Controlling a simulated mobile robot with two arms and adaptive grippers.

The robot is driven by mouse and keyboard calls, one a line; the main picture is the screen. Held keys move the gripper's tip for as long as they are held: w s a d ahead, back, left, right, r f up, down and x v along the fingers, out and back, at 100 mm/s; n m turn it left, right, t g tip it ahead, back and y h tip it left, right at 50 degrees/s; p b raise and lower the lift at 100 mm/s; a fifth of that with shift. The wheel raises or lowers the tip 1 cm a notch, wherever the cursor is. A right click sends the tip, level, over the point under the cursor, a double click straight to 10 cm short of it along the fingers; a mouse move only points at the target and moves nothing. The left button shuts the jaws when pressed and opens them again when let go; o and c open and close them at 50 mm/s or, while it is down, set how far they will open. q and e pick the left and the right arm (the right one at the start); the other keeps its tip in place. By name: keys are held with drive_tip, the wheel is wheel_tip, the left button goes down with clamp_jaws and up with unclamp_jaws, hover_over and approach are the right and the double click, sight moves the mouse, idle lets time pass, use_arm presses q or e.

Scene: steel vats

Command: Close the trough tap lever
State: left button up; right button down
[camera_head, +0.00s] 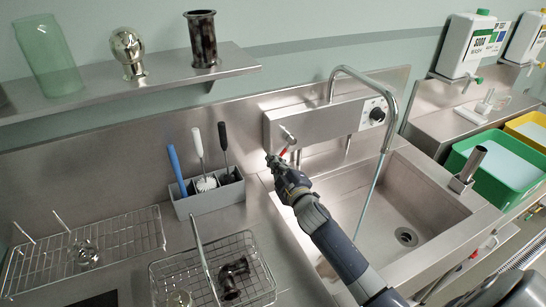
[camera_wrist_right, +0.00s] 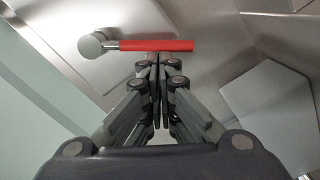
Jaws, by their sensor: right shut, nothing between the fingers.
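The trough tap lever is a red handle (camera_head: 284,151) on a metal pivot, on the front of the steel tap box (camera_head: 315,122) above the sink. In the right wrist view the red handle (camera_wrist_right: 155,45) runs level to the right from its round metal pivot (camera_wrist_right: 91,45). My right gripper (camera_head: 271,160) is shut and empty, its fingertips right by the handle. In the wrist view its fingertips (camera_wrist_right: 159,62) are just below the handle; whether they touch it I cannot tell. A thin stream (camera_head: 368,198) falls from the curved spout (camera_head: 352,73). My left gripper is not in view.
The steel sink (camera_head: 425,205) has a drain. A grey caddy (camera_head: 210,198) with brushes stands left of my right gripper. Wire baskets (camera_head: 262,272) lie front left. A shelf (camera_head: 130,80) holds vessels. Green (camera_head: 515,165) and yellow tubs stand at right.

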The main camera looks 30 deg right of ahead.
drive_tip(key=d+f+n+b, duration=0.3)
drive_tip(key=d+n+b, duration=0.2)
drive_tip(key=n, duration=0.4)
drive_tip(key=shift+f+t, duration=0.3)
drive_tip(key=shift+f, duration=0.1)
drive_tip(key=shift+s, duration=0.1)
drive_tip(key=shift+a+f, duration=0.1)
idle(0.3)
